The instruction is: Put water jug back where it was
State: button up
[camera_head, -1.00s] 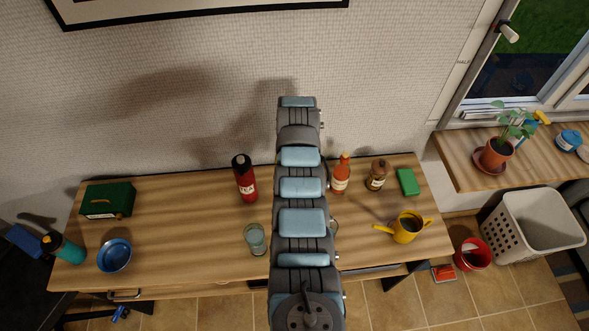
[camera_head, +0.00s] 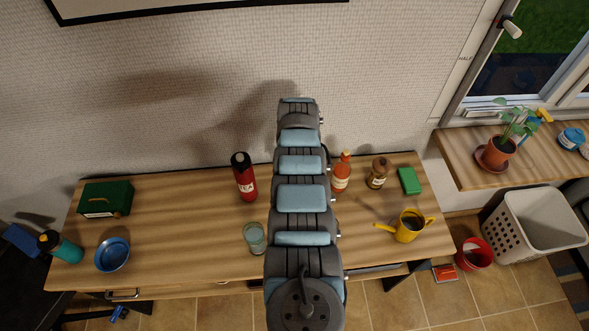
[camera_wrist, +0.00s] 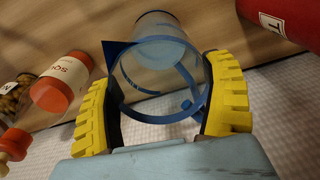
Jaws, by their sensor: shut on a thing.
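The water jug (camera_wrist: 160,118) is clear with a blue rim and blue parts at its sides. In the wrist view it stands between the two yellow fingers of my gripper (camera_wrist: 163,85), which is shut on it. I look into its open top, with the wooden table beyond. Whether its base touches the table is unclear. In the head view my arm hides the jug and gripper.
On the table (camera_head: 180,235) are a red bottle (camera_head: 244,178), a glass (camera_head: 255,238), a sauce bottle (camera_head: 341,174), a brown jar (camera_head: 377,174), a yellow watering can (camera_head: 408,227) and a blue bowl (camera_head: 112,255). The left middle is clear.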

jog(key=shift+f, duration=0.35)
jog(key=shift+f, duration=0.15)
jog(key=o, duration=1)
jog(key=shift+o, duration=0.2)
jog(key=shift+r+p, duration=0.85)
jog(key=shift+r, duration=0.8)
notch_tip(320, 180, up, 8)
jog(key=shift+d+r+b, duration=0.1)
jog(key=shift+r+b, duration=0.15)
jog(key=shift+b, duration=0.3)
jog(key=shift+s+r, duration=0.1)
jog(key=shift+r, duration=0.15)
